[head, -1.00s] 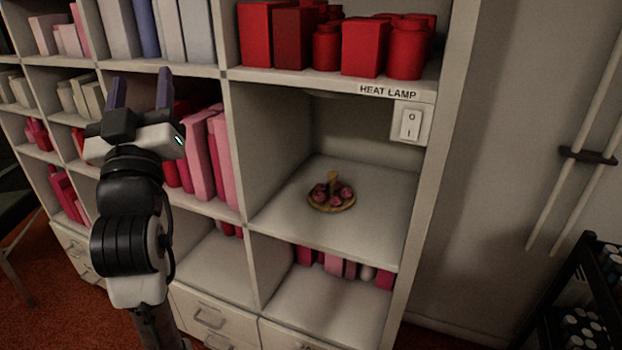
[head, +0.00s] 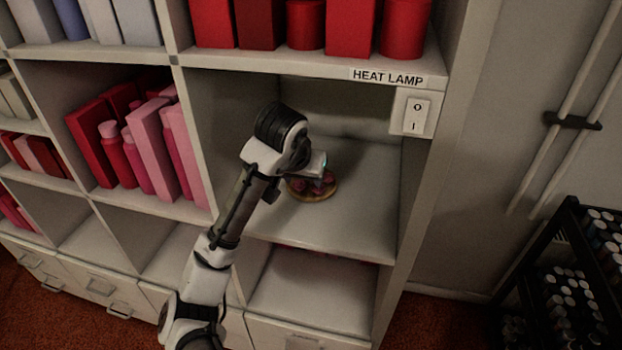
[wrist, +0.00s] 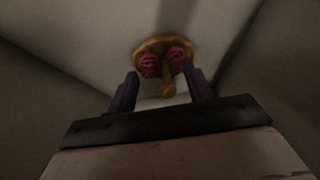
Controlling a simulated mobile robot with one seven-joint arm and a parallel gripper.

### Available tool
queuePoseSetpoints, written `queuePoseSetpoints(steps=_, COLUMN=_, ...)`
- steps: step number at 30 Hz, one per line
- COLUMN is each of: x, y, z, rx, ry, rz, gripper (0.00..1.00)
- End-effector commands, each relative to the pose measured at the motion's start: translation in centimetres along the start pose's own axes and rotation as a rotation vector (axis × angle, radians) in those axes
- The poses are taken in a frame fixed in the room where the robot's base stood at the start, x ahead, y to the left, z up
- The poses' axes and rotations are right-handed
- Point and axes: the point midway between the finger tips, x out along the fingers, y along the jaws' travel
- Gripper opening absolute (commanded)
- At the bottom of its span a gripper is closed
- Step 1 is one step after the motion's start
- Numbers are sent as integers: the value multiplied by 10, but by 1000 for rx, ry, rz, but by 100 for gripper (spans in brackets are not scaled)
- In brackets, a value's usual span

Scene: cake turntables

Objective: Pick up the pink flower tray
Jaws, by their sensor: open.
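The pink flower tray (head: 314,188) is a small round golden tray with pink flowers and a central post. It sits on the shelf of the heat lamp compartment, partly hidden behind my arm in the head view. In the wrist view the tray (wrist: 152,45) lies ahead of my fingers, with its post (wrist: 169,88) pointing down the picture between the two fingertips. My gripper (wrist: 160,82) is open and empty, with one finger on each side of the post. In the head view the fingers are hidden by my wrist. I cannot tell whether they touch the tray.
The compartment has a left divider (head: 232,115), a right wall and a shelf above with red containers (head: 350,28). A heat lamp switch (head: 416,115) is on the right post. Bare shelf (head: 362,215) lies to the tray's right. A black bottle rack (head: 560,270) stands at the far right.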

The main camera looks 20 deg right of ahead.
Motion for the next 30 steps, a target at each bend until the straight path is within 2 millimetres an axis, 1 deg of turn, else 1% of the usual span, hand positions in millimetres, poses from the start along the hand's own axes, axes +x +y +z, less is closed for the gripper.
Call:
queuePoseSetpoints(steps=1, x=6, y=2, z=-8, rx=-1, ry=-1, rz=3, gripper=51)
queuePoseSetpoints(steps=6, x=18, y=1, z=-29, rx=0, ry=1, rz=2, gripper=51)
queuePoseSetpoints(steps=9, x=22, y=0, z=-37, rx=0, ry=1, rz=1, gripper=51)
queuePoseSetpoints(steps=14, x=25, y=0, z=-44, rx=-1, ry=2, rz=1, gripper=51)
queuePoseSetpoints(steps=20, x=38, y=1, z=-68, rx=0, ry=1, rz=1, gripper=51)
queuePoseSetpoints(steps=21, x=46, y=0, z=-67, rx=-2, ry=-2, rz=1, gripper=51)
queuePoseSetpoints(steps=25, x=62, y=-1, z=-67, rx=-2, ry=0, rz=0, gripper=51)
queuePoseSetpoints(steps=27, x=67, y=-1, z=-67, rx=-1, ry=1, rz=0, gripper=51)
queuePoseSetpoints(steps=30, x=68, y=0, z=-66, rx=-1, ry=2, rz=0, gripper=51)
